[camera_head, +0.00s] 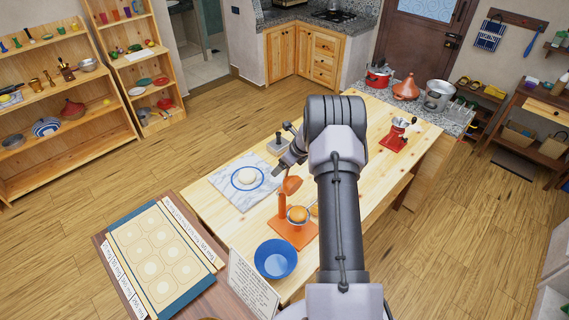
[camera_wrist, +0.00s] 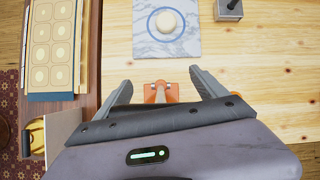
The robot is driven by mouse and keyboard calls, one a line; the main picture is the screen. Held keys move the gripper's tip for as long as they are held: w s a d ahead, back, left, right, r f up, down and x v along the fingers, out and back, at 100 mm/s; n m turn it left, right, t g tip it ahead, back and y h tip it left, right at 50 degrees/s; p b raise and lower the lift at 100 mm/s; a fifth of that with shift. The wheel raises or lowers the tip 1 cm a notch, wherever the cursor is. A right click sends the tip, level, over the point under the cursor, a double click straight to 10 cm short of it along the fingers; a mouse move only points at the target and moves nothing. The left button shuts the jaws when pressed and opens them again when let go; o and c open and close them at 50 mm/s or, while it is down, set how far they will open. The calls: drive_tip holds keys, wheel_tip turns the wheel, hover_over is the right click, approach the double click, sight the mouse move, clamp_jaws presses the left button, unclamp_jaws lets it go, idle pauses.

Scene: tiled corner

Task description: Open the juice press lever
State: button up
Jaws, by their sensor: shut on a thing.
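The orange juice press (camera_head: 291,232) stands on the wooden table, with its base toward the front and its orange upper cone (camera_head: 291,184) raised above the bowl part. An orange fruit (camera_head: 298,214) sits in the press bowl. My gripper (camera_head: 284,163) is at the top of the press, beside the cone. In the wrist view, an orange part of the press (camera_wrist: 161,90) shows between the two fingers of my gripper (camera_wrist: 160,84). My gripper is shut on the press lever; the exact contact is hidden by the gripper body.
A blue bowl (camera_head: 275,259) stands close in front of the press. A marble board (camera_head: 232,188) with a pale dough ball (camera_head: 246,175) lies to the left. A red grinder (camera_head: 394,139) stands farther right. A recipe card (camera_head: 252,290) stands near the front edge.

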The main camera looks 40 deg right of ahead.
drive_tip(key=shift+s+a+f, duration=0.15)
drive_tip(key=shift+f, duration=0.2)
